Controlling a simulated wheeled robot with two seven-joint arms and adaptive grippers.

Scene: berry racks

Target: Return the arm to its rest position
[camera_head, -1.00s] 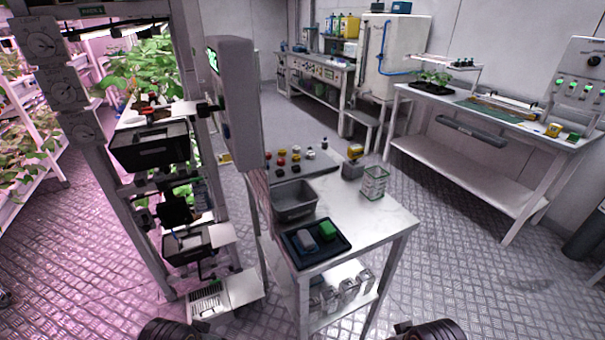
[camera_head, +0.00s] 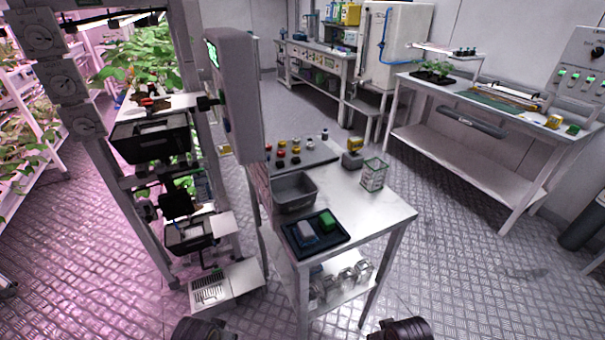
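Two dark round parts of my arms show at the bottom edge of the head view, one left of centre and one right of centre. Neither gripper's fingers are in the picture. Both arms are low, in front of the white table (camera_head: 385,213) and apart from it. Nothing held can be seen.
On the table are a black tray (camera_head: 340,238) with a blue-grey and a green item, a grey bin (camera_head: 293,192), a wire basket (camera_head: 373,175) and a board of small coloured knobs (camera_head: 318,156). A plant rack stands left.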

